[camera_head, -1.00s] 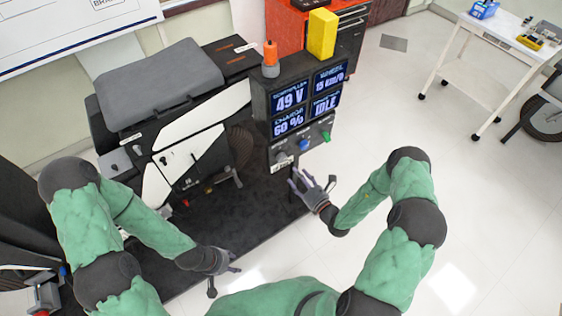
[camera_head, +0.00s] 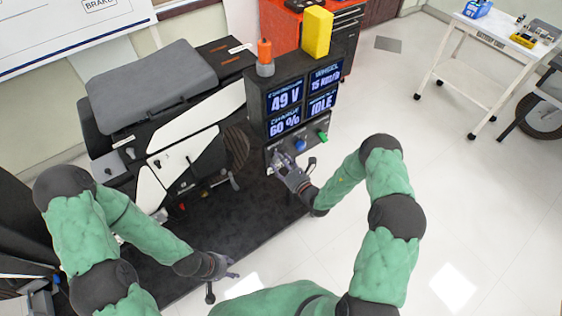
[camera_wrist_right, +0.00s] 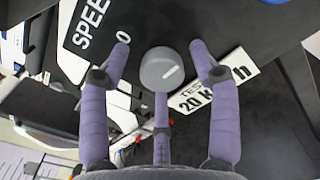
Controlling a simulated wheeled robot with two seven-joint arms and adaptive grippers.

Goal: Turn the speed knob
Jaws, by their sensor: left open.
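The speed knob (camera_wrist_right: 162,68) is a round grey knob with a white mark, on a dark panel, and shows in the right wrist view. A "SPEED" label (camera_wrist_right: 92,22) is at its upper left, and a "TEST 20" label (camera_wrist_right: 208,84) at its lower right. My right gripper (camera_wrist_right: 160,50) is open, with one finger on each side of the knob and gaps visible between. In the head view my right gripper (camera_head: 279,160) is at the console's lower left and mostly hides the knob. My left gripper (camera_head: 228,268) is open and empty, low over the dark mat.
The console (camera_head: 256,100) shows 49 V, 60 %, 15 km/h and IDLE. A blue knob (camera_head: 300,145) and a green knob (camera_head: 322,136) sit right of my right gripper. An orange-topped beacon (camera_head: 264,58) and a yellow block (camera_head: 317,32) stand on top. A white cart (camera_head: 483,60) is far right.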

